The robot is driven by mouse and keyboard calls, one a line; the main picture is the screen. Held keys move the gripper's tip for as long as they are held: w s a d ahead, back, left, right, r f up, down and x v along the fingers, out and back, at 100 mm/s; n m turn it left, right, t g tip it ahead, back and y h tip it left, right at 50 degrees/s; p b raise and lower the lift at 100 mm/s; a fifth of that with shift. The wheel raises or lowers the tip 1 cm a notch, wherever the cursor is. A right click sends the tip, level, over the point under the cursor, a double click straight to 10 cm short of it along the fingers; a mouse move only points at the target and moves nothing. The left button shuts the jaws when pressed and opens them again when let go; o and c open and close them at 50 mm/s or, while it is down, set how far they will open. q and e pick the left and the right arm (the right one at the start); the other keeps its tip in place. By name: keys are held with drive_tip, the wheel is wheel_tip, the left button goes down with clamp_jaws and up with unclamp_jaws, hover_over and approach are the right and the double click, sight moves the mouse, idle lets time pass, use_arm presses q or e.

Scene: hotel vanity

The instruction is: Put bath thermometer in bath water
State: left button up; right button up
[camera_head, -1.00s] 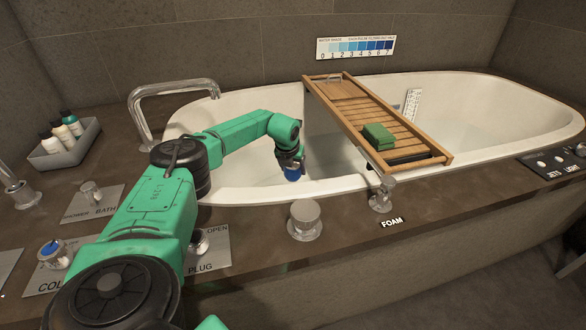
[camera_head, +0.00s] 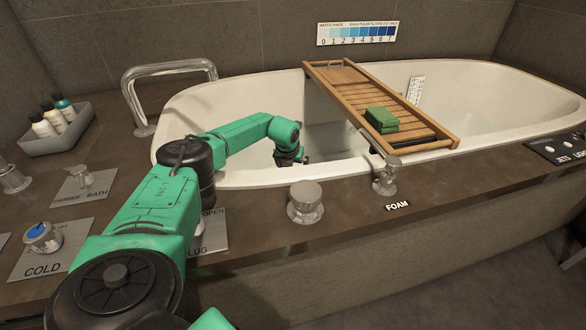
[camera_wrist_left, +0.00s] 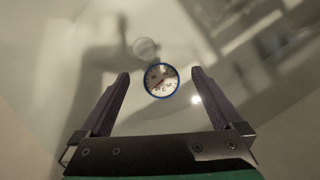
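The bath thermometer (camera_wrist_left: 161,82), a round white dial with a blue rim, shows in the left wrist view over the tub's pale interior, face up. It lies beyond my left gripper (camera_wrist_left: 160,73), whose two fingers are spread apart on either side of it with gaps between. In the head view my left gripper (camera_head: 290,159) reaches down inside the near side of the white bathtub (camera_head: 240,181), and the thermometer is hidden there. Dark shadows and a bright glint show around the dial; the water level is hard to make out. My right gripper is not in view.
A wooden bath tray (camera_head: 345,88) with a green block (camera_head: 381,118) spans the tub right of my arm. A curved faucet (camera_head: 170,66) stands left. Knobs (camera_head: 305,203) line the near deck. A grey caddy (camera_head: 57,137) holds bottles at far left.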

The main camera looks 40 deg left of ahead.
use_arm(q)
drive_tip(key=p+v, duration=0.6)
drive_tip(key=v, duration=0.8)
drive_tip(key=shift+r+p, duration=0.25)
drive_tip(key=shift+p, duration=0.15)
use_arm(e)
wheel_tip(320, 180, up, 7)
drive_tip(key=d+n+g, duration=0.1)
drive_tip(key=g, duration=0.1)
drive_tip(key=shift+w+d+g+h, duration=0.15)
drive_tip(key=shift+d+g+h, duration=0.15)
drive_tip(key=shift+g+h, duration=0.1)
